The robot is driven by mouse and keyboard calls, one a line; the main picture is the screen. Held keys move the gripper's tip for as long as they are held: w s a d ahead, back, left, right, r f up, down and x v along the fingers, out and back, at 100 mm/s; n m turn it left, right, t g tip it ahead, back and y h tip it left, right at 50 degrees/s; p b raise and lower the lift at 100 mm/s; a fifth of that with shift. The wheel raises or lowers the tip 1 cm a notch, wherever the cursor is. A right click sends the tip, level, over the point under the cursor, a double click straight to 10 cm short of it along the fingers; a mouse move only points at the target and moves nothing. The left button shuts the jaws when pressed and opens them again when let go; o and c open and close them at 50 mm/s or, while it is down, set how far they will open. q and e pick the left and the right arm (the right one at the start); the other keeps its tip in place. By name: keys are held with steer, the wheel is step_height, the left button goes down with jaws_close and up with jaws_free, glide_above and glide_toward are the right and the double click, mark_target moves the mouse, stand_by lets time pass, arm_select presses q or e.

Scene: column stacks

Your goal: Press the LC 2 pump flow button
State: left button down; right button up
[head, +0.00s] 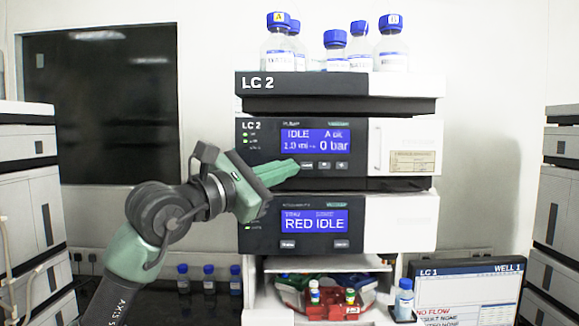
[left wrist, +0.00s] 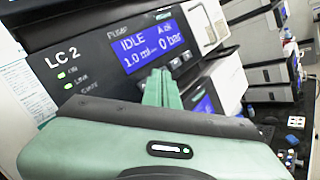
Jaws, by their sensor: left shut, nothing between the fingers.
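The LC 2 pump module (head: 375,135) has a blue display (head: 315,141) reading IDLE, 1.0 ml and 0 bar. A row of small buttons (head: 325,165) sits under the display. My right gripper is not in view.
Below the pump is a module with a RED IDLE display (head: 315,219). Capped bottles (head: 362,50) stand on top of the stack. A tray with red racks (head: 330,310) and a monitor (head: 465,290) are below. Other stacks (head: 560,200) stand at both sides.

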arm_select(q)
steer(key=shift+w, duration=0.25)
steer(key=shift+w, duration=0.45)
stand_by(0.6)
steer(key=shift+s, duration=0.15)
steer(key=shift+s+f+b, duration=0.15)
steer(key=shift+s+b, duration=0.25)
steer(key=shift+s, duration=0.3)
